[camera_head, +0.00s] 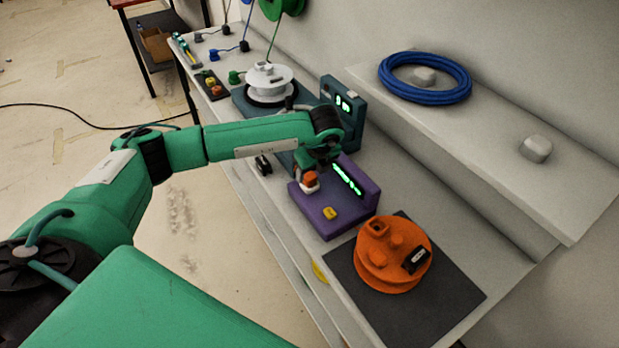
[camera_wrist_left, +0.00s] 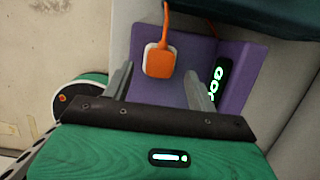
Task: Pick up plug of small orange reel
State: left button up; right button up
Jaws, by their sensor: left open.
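An orange plug with a pale end (camera_head: 309,181) is at the left side of a purple device (camera_head: 345,212) with a lit green display. The plug also shows in the left wrist view (camera_wrist_left: 159,60), with an orange cord running up from it out of the picture. My left gripper (camera_head: 315,168) is over the device, close to the plug. In the left wrist view its two grey fingers (camera_wrist_left: 158,74) are apart, with the plug appearing between their tips; contact is not visible. An orange reel (camera_head: 385,272) lies on a dark mat. My right gripper is not in view.
A teal device (camera_head: 345,112) stands behind my left gripper, with a white reel (camera_head: 268,80) farther back. A shelf (camera_head: 490,148) along the wall holds a blue cable coil (camera_head: 425,98) and a pale block (camera_head: 536,149). A yellow button (camera_head: 330,213) is on the purple device.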

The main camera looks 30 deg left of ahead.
aim_at(310, 176)
pick_arm(q)
jog(key=shift+x, duration=1.55)
jog(key=shift+a+r, duration=0.1)
jog(key=c, duration=1.1)
